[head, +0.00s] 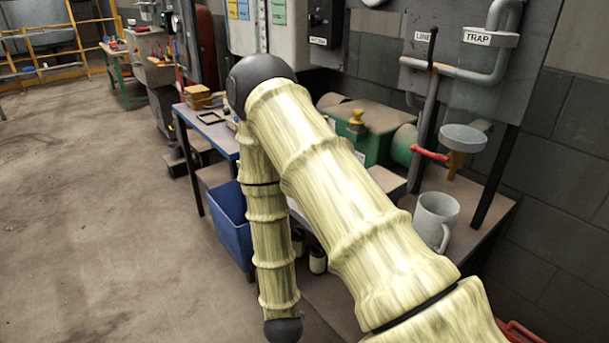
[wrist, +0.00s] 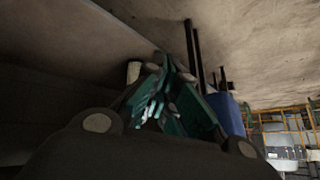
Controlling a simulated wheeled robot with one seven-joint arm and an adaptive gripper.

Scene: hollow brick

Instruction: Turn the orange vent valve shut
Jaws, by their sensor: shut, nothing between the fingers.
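No part in view is readable as labelled vent. In the head view, a yellow-orange valve knob (head: 356,119) stands on top of the green tank (head: 375,135). Farther right, a red lever handle (head: 428,153) joins an orange-brown fitting (head: 455,163) under a round grey disc (head: 465,138). I cannot tell for sure which of them is the vent valve. My gripper (wrist: 167,66) shows in the wrist view, its green fingers closed together and empty, apart from any valve. In the head view my gripper is not visible, and my arm covers part of the bench.
A grey mug (head: 435,218) stands at the bench's right front. Grey pipes labelled LINE and TRAP (head: 491,38) run on the wall panel. A blue bin (head: 231,222) sits under the bench and also shows in the wrist view (wrist: 226,113). Floor to the left is clear.

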